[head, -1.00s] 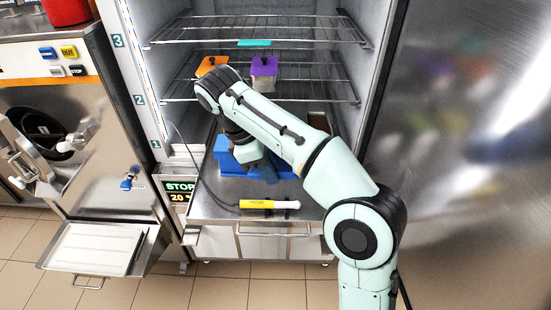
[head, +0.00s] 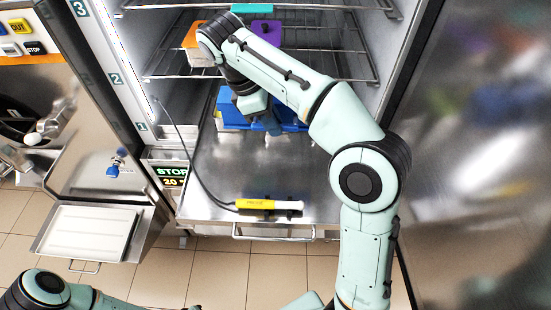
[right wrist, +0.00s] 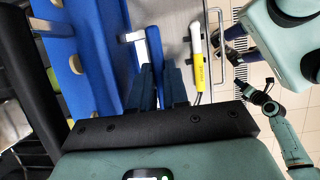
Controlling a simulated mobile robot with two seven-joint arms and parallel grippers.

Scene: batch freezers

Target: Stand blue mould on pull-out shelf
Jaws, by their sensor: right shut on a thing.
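The blue mould (head: 232,100) is at the back left of the steel pull-out shelf (head: 310,185), with my arm partly in front of it. I cannot tell whether its underside touches the shelf. In the right wrist view the mould (right wrist: 92,50) is a large blue block on the left, with a blue handle on pale brackets. My right gripper (head: 272,122) is at its right side; in the wrist view its fingers (right wrist: 160,75) are shut on that handle. My left arm shows at the lower left of the head view; its jaws are not clear there.
A yellow-and-white probe (head: 268,205) lies at the shelf's front edge, its cable running up left. Wire racks (head: 325,65) above hold an orange box (head: 196,45) and a purple-lidded box (head: 266,32). The shelf's middle and right are bare. Cabinet walls stand either side.

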